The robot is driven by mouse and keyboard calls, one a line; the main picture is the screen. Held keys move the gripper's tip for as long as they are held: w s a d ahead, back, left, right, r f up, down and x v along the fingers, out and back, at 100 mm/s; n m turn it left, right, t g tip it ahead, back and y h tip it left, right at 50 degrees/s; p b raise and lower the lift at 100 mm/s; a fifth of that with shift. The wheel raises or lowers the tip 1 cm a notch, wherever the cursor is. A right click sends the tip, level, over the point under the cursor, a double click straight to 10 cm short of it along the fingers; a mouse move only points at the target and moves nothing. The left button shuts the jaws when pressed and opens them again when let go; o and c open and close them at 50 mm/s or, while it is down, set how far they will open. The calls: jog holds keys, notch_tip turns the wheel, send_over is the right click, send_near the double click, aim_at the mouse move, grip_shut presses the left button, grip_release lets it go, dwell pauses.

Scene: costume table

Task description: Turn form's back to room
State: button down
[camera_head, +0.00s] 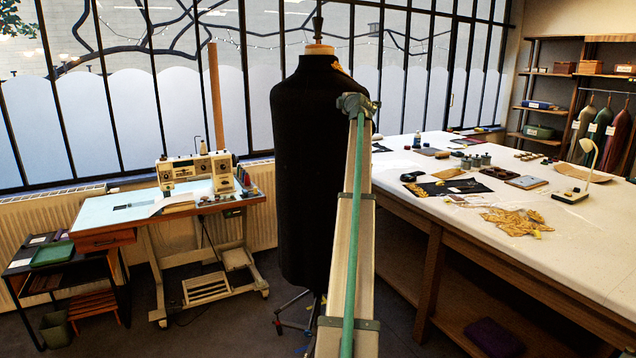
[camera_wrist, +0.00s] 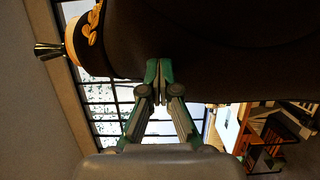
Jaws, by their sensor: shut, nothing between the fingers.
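The dress form (camera_head: 308,170) stands upright on a wheeled stand, covered in black cloth, with a wooden neck cap and dark finial on top. Gold trim (camera_head: 338,68) shows at its right shoulder. In the wrist view the form (camera_wrist: 220,45) fills the upper part, lying sideways, with its neck at the left and the gold trim near it. My gripper (camera_wrist: 158,78) is shut and empty, its green fingertips at the form's edge; I cannot tell whether they touch. In the head view my arm covers part of the form's right side, and the fingers cannot be made out.
A sewing machine (camera_head: 196,172) on a blue-topped table stands left of the form. A long white worktable (camera_head: 420,180) with cloth, gold lace and small items stands close on the right. Barred windows are behind.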

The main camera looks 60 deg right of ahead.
jog(key=shift+s+d+b, duration=0.35)
jog(key=shift+s+d, duration=0.15)
jog(key=shift+d, duration=0.3)
jog(key=shift+f, duration=0.1)
jog(key=d+b, duration=0.1)
jog(key=b, duration=0.1)
jog(key=s+d+b, duration=0.1)
jog(key=d+b, duration=0.1)
jog(key=shift+d+f, duration=0.2)
jog(key=shift+d, duration=0.1)
jog(key=shift+s+d+b, duration=0.15)
jog(key=shift+d+b, duration=0.2)
jog(key=shift+b, duration=0.1)
jog(key=shift+d+r, duration=0.1)
jog(key=shift+r, duration=0.1)
jog(key=shift+s+d+b, duration=0.1)
jog(key=shift+d+b, duration=0.15)
jog(key=shift+b, duration=0.6)
jog(key=shift+a, duration=0.1)
